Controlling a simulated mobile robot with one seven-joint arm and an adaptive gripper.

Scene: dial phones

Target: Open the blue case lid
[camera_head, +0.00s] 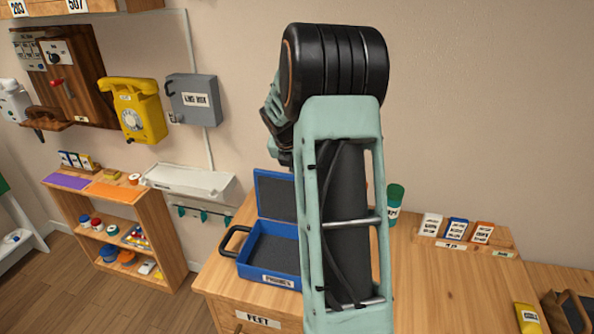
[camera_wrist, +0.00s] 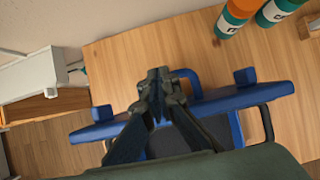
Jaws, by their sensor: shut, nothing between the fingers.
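The blue case (camera_head: 268,250) stands on the wooden cabinet top, with a dark lining and a label on its front. Its blue lid (camera_head: 275,193) stands raised at the back, so the case is open; my arm hides the right part. In the wrist view the lid's edge (camera_wrist: 255,95) runs across the picture, with two blue tabs and a blue loop. My gripper (camera_wrist: 160,74) is shut and empty, over the lid's edge near the loop; whether it touches the lid I cannot tell. In the head view my arm mostly hides the gripper.
A green-capped bottle (camera_head: 394,204) stands close to the right of my arm. Small boxes (camera_head: 456,228) sit on a wooden stand further right. The cabinet top (camera_head: 440,290) is clear at the front right.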

